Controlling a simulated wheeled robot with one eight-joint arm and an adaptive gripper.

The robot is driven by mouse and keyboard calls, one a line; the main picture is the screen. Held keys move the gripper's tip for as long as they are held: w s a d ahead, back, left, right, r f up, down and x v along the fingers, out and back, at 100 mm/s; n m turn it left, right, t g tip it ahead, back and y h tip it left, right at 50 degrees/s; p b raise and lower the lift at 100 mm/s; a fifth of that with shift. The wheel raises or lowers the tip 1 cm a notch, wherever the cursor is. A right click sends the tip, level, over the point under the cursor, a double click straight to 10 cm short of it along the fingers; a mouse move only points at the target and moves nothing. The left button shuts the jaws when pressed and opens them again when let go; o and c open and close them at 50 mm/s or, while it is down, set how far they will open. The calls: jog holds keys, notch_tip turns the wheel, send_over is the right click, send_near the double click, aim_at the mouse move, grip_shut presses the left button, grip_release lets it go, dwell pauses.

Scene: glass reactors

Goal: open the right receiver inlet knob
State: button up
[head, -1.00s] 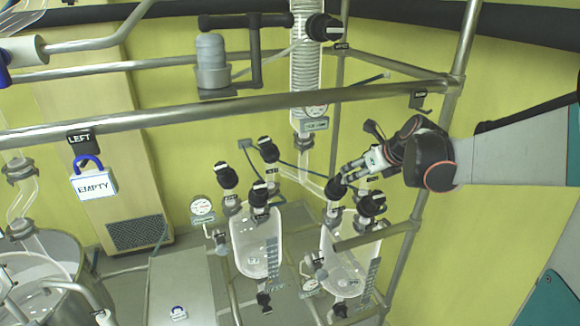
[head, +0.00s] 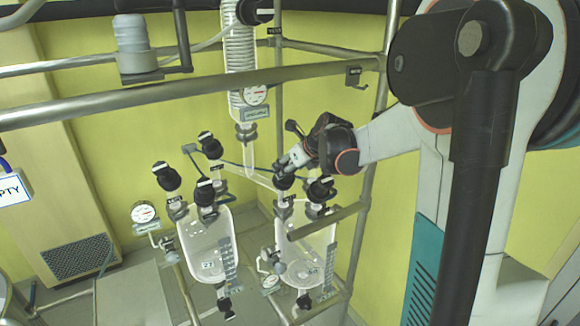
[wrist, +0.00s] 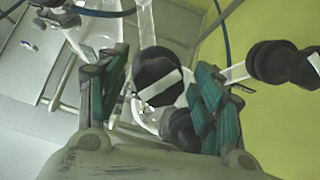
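The right receiver (head: 308,262) is a clear glass vessel with black knobs on top. The knob at its upper left (head: 284,181) is black and round; in the wrist view a black knob with a white bar (wrist: 157,75) lies between my fingers. The label of this knob is not readable. My gripper (head: 288,168) is at this upper-left knob. In the wrist view my gripper (wrist: 160,85) is open, with one green-padded finger on each side of the knob and narrow gaps. Whether a finger touches it I cannot tell.
Another black knob (head: 321,189) stands close right of my gripper. The left receiver (head: 207,250) with several black knobs stands to the left. A glass coil column (head: 241,60) hangs above, and a steel rail (head: 180,95) crosses in front. A frame post (head: 372,180) stands to the right.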

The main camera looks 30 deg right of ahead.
jog(key=c, duration=0.9)
jog(key=shift+n, duration=0.3)
jog(key=n+y+b, duration=0.1)
jog(key=n, duration=0.1)
jog(key=shift+f+n+b, duration=0.1)
jog(key=shift+n+b, duration=0.3)
jog(key=n+g+y+b, duration=0.1)
jog(key=n, duration=0.3)
jog(key=shift+n+b, duration=0.35)
jog(key=shift+n, duration=0.05)
jog(key=n, duration=0.3)
jog(key=n+g+b, duration=0.1)
jog(key=n, duration=0.2)
jog(key=shift+n+g+y, duration=0.3)
jog(key=shift+y, duration=0.1)
jog(key=n+g+b, duration=0.1)
jog(key=n, duration=0.5)
jog(key=shift+s, duration=0.1)
jog(key=shift+g, duration=0.3)
